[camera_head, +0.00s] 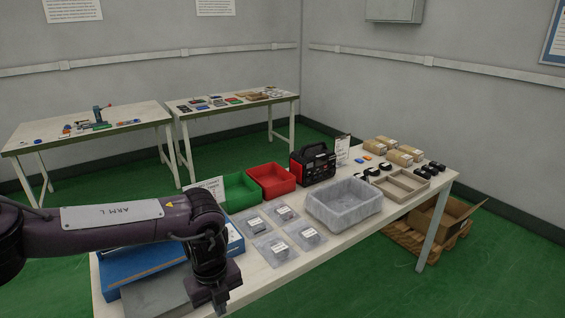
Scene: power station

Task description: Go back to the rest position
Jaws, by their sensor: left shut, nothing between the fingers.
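My left arm, labelled "ARM L", comes in from the left edge and reaches over the near left end of the white table (285,275). My left gripper (219,306) points down at its end, above or in front of a grey flat item (155,298) and a blue case (140,262). It is shut and empty. The height of its fingertips over the table is hard to tell. My right gripper is out of view.
The table holds a green bin (240,192), a red bin (271,180), a black-and-red charger (313,164), a grey tray (343,204), several clear bags and a wooden tray (402,184). A cardboard box (440,222) sits below. Two more tables stand behind, with green floor between.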

